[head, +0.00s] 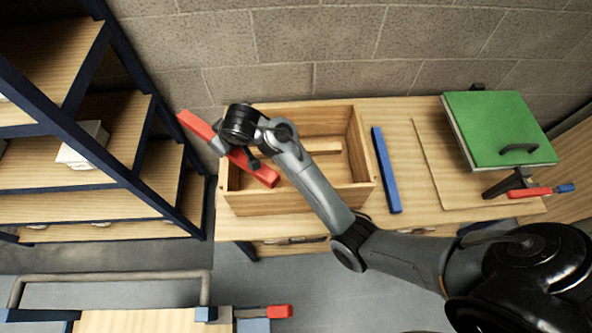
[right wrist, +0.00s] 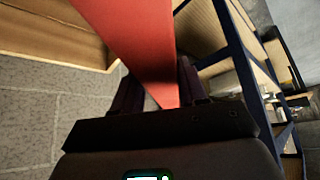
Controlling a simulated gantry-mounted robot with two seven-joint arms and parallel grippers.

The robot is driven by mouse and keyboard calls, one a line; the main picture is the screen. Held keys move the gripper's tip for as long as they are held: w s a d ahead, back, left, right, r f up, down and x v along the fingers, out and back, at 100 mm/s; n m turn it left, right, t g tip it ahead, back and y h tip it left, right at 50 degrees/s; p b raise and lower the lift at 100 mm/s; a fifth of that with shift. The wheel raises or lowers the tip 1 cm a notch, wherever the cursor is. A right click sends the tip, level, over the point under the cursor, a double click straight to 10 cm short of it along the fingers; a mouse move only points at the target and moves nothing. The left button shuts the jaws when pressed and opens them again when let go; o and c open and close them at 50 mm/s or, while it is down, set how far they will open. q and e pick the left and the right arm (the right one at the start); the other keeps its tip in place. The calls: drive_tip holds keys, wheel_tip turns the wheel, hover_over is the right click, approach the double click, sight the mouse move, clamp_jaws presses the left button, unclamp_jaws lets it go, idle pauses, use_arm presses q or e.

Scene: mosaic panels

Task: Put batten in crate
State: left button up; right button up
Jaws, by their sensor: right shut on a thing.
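A long red batten (head: 262,173) is held in my right gripper (head: 228,150), which is shut on it. The batten lies slantwise above the left side of the open wooden crate (head: 270,203), with its far end sticking out past the crate's left wall. In the right wrist view the red batten (right wrist: 128,45) runs between the fingers. The crate holds a plain wooden strip (head: 325,147); my right arm hides part of its inside. A blue bar (head: 386,172) lies on the table just right of the crate. My left gripper is not in view.
The table (head: 405,130) stands against a block wall. At its right are a board (head: 445,185), a green panel with a black handle (head: 490,125) and a red-handled clamp (head: 530,192). A blue-framed shelf (head: 140,175) stands close at the left.

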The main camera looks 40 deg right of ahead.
drive_tip(key=s+d+f+n+g+y+p, duration=0.25)
drive_tip(key=s+d+f+n+p, duration=0.2)
drive_tip(key=s+n, duration=0.35)
drive_tip(key=s+d+r+y+p, duration=0.1)
drive_tip(key=s+d+r+p, duration=0.2)
drive_tip(key=d, duration=0.7)
drive_tip(key=f+b, duration=0.4)
drive_tip(key=f, duration=0.2)
drive_tip(key=f+b, duration=0.5)
drive_tip(key=f, duration=0.2)
drive_tip(key=d+f+b, duration=0.1)
drive_tip(key=f+b, duration=0.3)
drive_tip(key=f, duration=0.2)
drive_tip(key=shift+s+d+f, duration=0.1)
drive_tip(key=shift+s+f, duration=0.1)
drive_tip(key=shift+s, duration=0.2)
drive_tip(key=shift+f+b, duration=0.9)
drive_tip(key=shift+f, duration=1.4)
drive_tip(key=shift+w, duration=0.1)
